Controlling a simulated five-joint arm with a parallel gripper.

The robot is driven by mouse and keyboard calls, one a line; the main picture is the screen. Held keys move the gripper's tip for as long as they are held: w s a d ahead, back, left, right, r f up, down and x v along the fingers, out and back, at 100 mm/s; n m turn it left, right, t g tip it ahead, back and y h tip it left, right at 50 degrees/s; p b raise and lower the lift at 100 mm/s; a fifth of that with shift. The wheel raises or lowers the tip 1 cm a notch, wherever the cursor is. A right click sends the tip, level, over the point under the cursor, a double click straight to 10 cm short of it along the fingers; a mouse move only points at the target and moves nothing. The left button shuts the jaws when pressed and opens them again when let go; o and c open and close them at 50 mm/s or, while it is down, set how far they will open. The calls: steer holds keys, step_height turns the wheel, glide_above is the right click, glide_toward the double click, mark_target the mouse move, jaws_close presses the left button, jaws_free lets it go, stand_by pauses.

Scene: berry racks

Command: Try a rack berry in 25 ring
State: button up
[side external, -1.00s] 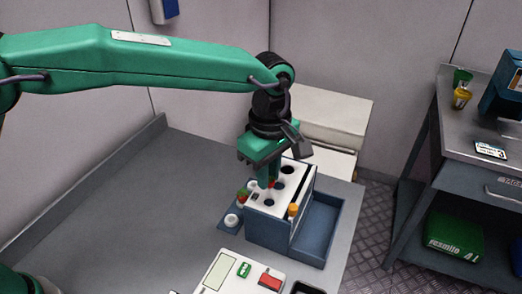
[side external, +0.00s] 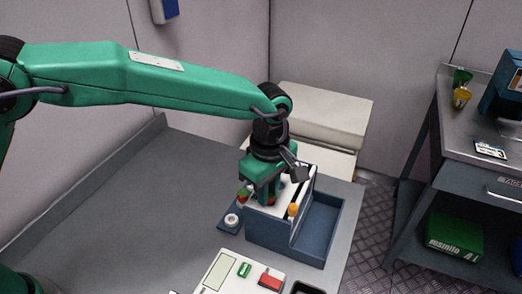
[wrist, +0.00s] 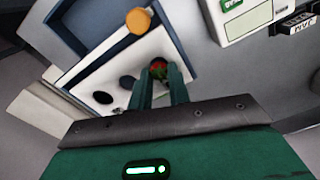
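A red berry with green on it (wrist: 158,70) is between the fingertips of my gripper (wrist: 160,80) in the wrist view. In the side view my gripper (side external: 264,190) points down over the white-topped rack (side external: 255,209), and a bit of red shows at its tips. The berry is at one round hole of the rack top; how deep it sits is hidden. Two dark holes show beside it in the wrist view, on the rack top (wrist: 127,60). No ring size can be read.
An orange round piece (side external: 293,210) sits at the rack's near edge. Another red and green berry (side external: 243,196) is at the rack's left, above a small tray with a white ring (side external: 232,220). A blue open bin (side external: 322,228) adjoins the right. A white panel (side external: 225,275) lies in front.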

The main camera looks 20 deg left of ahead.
steer(key=shift+f, duration=0.2)
steer(key=o, duration=0.7)
steer(key=shift+c, duration=0.2)
steer(key=shift+r, duration=0.1)
steer(key=shift+r, duration=3.45)
